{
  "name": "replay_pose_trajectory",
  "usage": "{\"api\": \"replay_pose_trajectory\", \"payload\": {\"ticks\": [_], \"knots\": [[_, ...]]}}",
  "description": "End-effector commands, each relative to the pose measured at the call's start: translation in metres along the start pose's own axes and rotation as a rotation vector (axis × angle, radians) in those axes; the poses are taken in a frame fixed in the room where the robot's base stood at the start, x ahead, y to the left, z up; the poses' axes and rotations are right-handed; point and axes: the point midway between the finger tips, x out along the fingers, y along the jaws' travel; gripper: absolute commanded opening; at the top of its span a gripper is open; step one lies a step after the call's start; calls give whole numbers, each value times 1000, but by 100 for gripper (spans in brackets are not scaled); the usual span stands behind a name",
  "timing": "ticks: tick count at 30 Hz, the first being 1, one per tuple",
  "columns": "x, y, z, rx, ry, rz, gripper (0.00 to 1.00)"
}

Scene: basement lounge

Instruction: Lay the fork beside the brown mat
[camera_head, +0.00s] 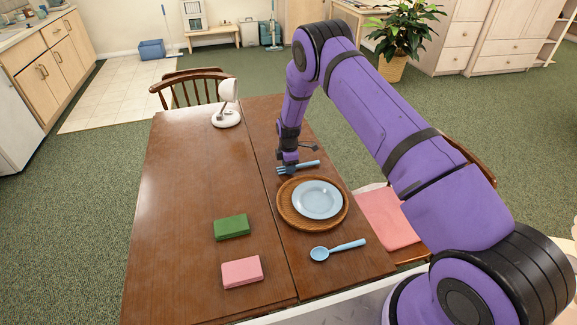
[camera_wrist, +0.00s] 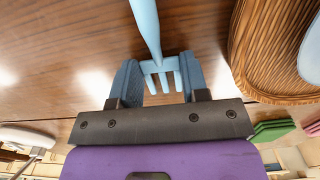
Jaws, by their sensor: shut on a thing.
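The light blue fork (camera_head: 303,167) is at the far side of the round brown woven mat (camera_head: 284,212), close to the tabletop. My gripper (camera_head: 287,168) is shut on the fork near its tined end. In the wrist view the fork (camera_wrist: 147,28) runs between the blue fingers of my gripper (camera_wrist: 159,80), with its tines toward the palm. The mat (camera_wrist: 243,55) shows at the right of that view, apart from the fork. I cannot tell whether the fork touches the table. A light blue plate (camera_head: 317,200) sits on the mat.
A blue spoon (camera_head: 338,250) lies on the near side of the mat. A green block (camera_head: 232,227) and a pink block (camera_head: 242,271) lie to the left. A white lamp (camera_head: 227,112) stands at the table's far end. The table's (camera_head: 185,180) left middle is clear.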

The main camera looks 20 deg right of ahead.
Motion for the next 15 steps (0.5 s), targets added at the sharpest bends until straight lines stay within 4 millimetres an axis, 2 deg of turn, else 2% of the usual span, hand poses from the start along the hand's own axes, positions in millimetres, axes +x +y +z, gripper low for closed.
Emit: {"api": "replay_pose_trajectory", "payload": {"ticks": [3,4,7,15], "knots": [[2,0,0,0,0,-1,19],[2,0,0,0,0,0,44],[2,0,0,0,0,0,67],[1,0,0,0,0,0,67]]}}
